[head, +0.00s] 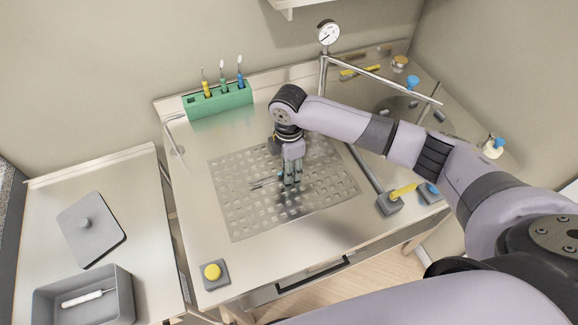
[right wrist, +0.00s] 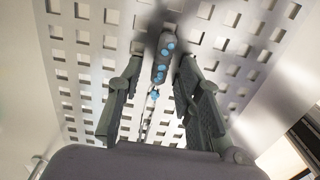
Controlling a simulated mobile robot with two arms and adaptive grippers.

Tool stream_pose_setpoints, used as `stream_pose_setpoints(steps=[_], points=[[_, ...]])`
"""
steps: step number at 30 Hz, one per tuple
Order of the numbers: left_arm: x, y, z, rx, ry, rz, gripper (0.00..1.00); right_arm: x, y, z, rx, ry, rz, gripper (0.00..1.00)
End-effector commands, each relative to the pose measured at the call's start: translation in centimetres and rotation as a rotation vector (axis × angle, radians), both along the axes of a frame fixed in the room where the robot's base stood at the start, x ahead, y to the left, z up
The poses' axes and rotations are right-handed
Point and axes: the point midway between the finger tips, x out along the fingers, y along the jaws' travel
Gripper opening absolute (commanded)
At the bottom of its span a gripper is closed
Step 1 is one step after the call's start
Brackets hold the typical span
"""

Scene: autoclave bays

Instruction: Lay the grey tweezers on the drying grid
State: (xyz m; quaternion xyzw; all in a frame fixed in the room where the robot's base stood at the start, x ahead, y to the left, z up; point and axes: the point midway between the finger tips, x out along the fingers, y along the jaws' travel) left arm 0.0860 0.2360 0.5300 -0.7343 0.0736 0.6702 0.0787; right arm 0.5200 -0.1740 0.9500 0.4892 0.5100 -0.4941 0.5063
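The grey tweezers (right wrist: 163,62), with blue dots on the grip and thin silver prongs, show between my right fingers in the right wrist view. In the head view their prongs (head: 262,183) stick out to the left of the fingers, and the rest is mostly hidden. They appear to lie on the drying grid (head: 235,215), a perforated metal plate on the steel worktop. My right gripper (head: 291,182) points down over the grid. It is open, its fingers (right wrist: 161,68) standing on either side of the tweezers with gaps. My left gripper is not in view.
A green rack (head: 218,104) with several tools stands at the back. A grey box with a yellow button (head: 212,271) sits front left. A grey tray (head: 122,308) and lid (head: 90,228) are on the left table. A metal stand with a gauge (head: 328,32) rises behind.

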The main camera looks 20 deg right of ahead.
Motion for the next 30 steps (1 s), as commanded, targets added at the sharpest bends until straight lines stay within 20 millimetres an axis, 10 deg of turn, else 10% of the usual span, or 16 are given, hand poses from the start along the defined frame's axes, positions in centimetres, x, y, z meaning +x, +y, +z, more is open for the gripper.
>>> stream_pose_setpoints(steps=[18,30], points=[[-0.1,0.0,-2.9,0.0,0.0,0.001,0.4,0.2,0.0,10.6,0.001,-0.004,0.0,0.33],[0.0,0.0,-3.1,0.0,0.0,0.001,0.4,0.1,0.0,12.3,0.0,0.0,-0.001,0.33]])
